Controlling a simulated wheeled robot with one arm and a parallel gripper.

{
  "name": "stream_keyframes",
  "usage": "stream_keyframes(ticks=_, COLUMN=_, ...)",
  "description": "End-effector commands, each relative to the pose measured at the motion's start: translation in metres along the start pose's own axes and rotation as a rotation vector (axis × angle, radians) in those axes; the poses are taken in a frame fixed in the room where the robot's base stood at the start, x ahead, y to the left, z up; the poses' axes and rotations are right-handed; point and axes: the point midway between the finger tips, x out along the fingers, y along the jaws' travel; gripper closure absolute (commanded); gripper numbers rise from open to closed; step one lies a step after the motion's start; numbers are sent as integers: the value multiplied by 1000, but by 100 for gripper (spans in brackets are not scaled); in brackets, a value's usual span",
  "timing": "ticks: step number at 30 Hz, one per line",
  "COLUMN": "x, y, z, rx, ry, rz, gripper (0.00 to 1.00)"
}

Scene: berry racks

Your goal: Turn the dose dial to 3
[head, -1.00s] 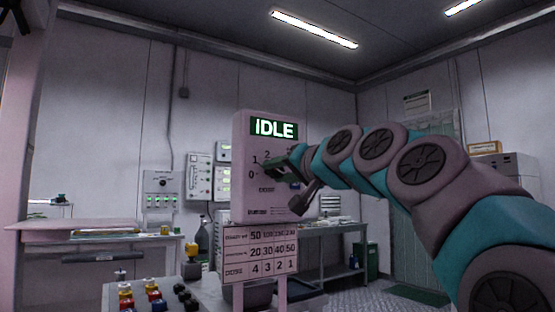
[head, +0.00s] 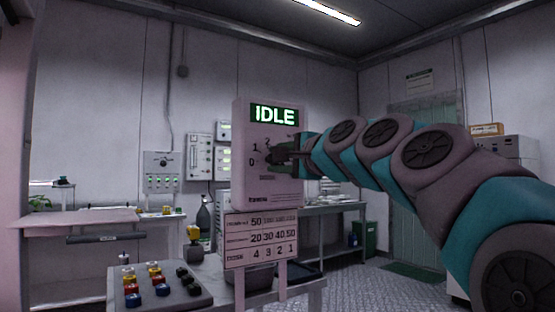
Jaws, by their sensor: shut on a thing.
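The dose unit (head: 268,187) is a pale upright box with a green display (head: 274,115) that reads IDLE. Below the display is the dose dial (head: 280,155), with the marks 0, 1 and 2 showing on its left side. My gripper (head: 284,156) reaches in from the right and is shut on the dial. The gripper covers most of the dial and the marks on its right, so the pointer's setting cannot be read.
A table sign (head: 261,240) with rows of numbers, the bottom row reading 4 3 2 1, stands under the unit. A button panel (head: 160,288) with coloured knobs is at lower left. A bench (head: 335,208) stands behind. Open floor lies at the right.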

Motion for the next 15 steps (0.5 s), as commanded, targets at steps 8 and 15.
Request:
stream_keyframes(ticks=8, x=-1, y=-1, z=-2, rx=262, ry=2, rz=-2, gripper=100)
stream_keyframes(ticks=15, x=0, y=0, z=-2, rx=490, ry=2, rz=-1, gripper=100)
